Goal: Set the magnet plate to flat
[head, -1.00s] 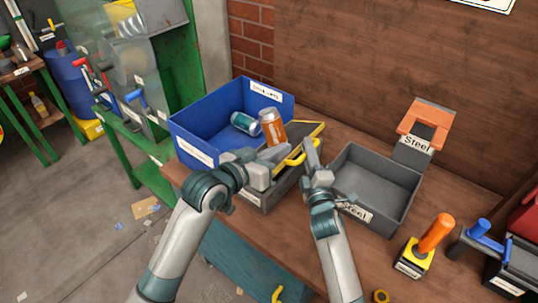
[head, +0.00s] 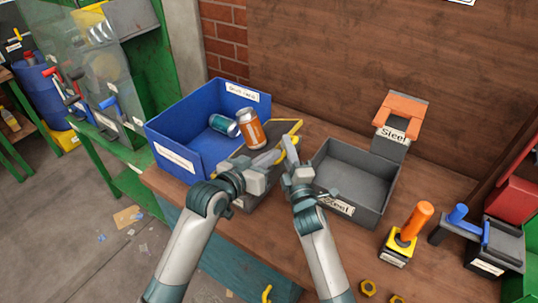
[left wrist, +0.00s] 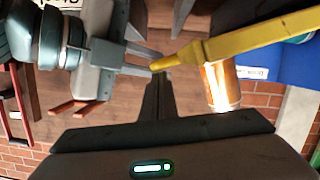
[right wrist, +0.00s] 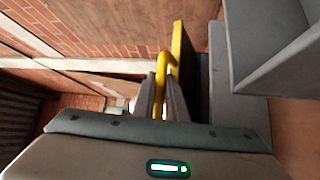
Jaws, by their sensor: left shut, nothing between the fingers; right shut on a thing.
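The magnet plate (head: 281,131) is a dark plate with a yellow edge, between the blue bin and the grey steel bin. It looks tilted, but its exact angle is hard to tell. Its yellow handle (head: 293,150) also shows in the right wrist view (right wrist: 164,64). My right gripper (head: 288,161) is shut on this handle. My left gripper (head: 274,157) is shut and empty, close beside the plate and the right fingers. An orange can (head: 250,129) stands at the plate's far left side; it also shows in the left wrist view (left wrist: 222,88). The arms hide part of the plate's base.
The blue bin (head: 180,163) holds a teal can (head: 223,125). The grey steel bin (head: 377,200) is empty, with an orange-topped steel block (head: 400,118) behind it. An orange-handled tool (head: 409,230) and a blue-handled device (head: 470,230) stand at the right.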

